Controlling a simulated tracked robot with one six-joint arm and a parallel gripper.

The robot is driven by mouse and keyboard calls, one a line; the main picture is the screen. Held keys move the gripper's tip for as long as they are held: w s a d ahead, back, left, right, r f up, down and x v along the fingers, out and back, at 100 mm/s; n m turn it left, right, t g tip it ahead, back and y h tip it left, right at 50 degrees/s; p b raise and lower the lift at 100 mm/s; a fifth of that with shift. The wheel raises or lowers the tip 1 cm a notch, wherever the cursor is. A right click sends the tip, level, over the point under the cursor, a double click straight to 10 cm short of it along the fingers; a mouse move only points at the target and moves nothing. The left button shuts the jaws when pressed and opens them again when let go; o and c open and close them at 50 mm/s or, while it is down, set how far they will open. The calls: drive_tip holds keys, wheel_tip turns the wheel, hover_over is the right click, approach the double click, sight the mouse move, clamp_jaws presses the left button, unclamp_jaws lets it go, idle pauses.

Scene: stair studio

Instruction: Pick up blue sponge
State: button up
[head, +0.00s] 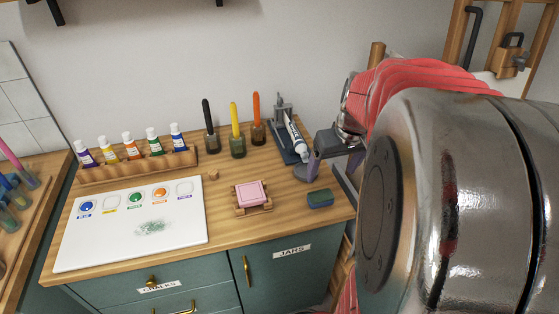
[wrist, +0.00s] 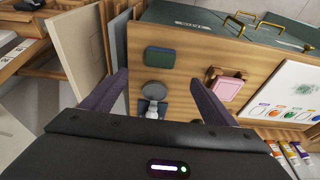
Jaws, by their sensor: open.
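The blue sponge (head: 320,198) lies flat near the front right corner of the wooden worktop, dark blue with a green layer. It also shows in the wrist view (wrist: 160,61), ahead of my fingertips and roughly centred between them. My gripper (head: 322,164) is open and empty, above the worktop and behind the sponge in the head view. In the wrist view my gripper (wrist: 160,79) has its two purple-grey fingers spread wide, with nothing between them held. The sponge is apart from both fingers.
A pink sponge (head: 250,194) sits on a wooden rack to the left. A grey stand with a white tube (head: 294,138) stands behind. Paint tubes (head: 129,145), brushes in jars (head: 236,140) and a white palette board (head: 130,225) are further left. Bare wood surrounds the blue sponge.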

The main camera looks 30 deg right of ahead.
hover_over(321, 196)
drive_tip(key=s, duration=0.2)
drive_tip(key=shift+s+a+f+x, duration=0.15)
drive_tip(key=shift+s+x, duration=0.1)
drive_tip(key=shift+x, duration=1.1)
drive_tip(key=shift+s+a+x, duration=0.15)
drive_tip(key=shift+s+x, duration=0.15)
drive_tip(key=shift+x, duration=1.05)
drive_tip(key=shift+s+a+f+x, duration=0.1)
drive_tip(key=shift+s+a+x, duration=0.15)
drive_tip(key=shift+x, duration=1.1)
drive_tip(key=shift+x, duration=2.65)
drive_tip(key=shift+s+d, duration=0.1)
drive_tip(key=shift+c, duration=0.2)
drive_tip(key=c, duration=1.1)
